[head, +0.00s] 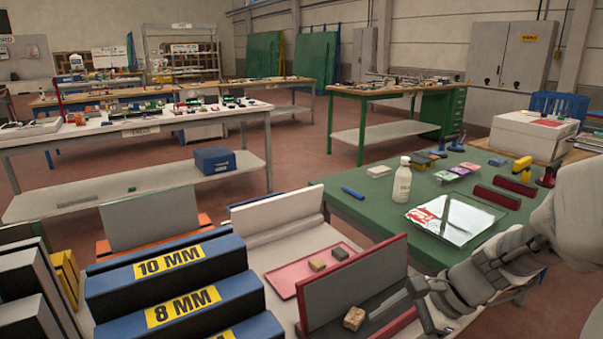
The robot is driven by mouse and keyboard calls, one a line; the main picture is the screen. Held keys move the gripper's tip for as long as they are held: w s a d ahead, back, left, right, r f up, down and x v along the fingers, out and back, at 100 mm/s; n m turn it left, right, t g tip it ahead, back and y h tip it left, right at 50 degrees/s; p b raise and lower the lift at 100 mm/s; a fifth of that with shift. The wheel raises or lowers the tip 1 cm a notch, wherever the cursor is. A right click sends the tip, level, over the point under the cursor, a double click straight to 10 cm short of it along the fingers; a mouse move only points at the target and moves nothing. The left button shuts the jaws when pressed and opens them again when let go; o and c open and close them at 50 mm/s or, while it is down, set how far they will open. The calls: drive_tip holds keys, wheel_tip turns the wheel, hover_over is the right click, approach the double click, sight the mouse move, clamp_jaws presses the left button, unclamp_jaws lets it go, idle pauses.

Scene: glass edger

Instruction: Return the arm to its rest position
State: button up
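My arm (505,258) comes in from the right edge, grey and jointed, and reaches down and left over the front corner of the green table. My gripper (424,305) is at its end, low in the picture, beside the right end of a red-edged tray with a dark upright panel (352,282). The fingers are small and partly overlap the tray and its edge, so I cannot tell whether they are open or shut. No held object is clearly visible.
A tan block (354,318) is just left of my gripper. The blue stepped rack (175,290) stands at left. The green table (345,205) carries a white bottle (402,180) and a shiny sheet in a tray (455,217).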

drive_tip(key=s+a+r+n+t+h, duration=0.1)
drive_tip(key=s+r+n+t+h, duration=0.3)
drive_tip(key=s+r+n+h, duration=0.9)
wheel_tip(320, 180, up, 17)
drive_tip(key=w+n+y+p, duration=0.3)
drive_tip(key=y+p, duration=0.3)
drive_tip(key=p, duration=1.3)
drive_tip(key=shift+f+g, duration=0.15)
drive_tip(key=shift+g, duration=0.15)
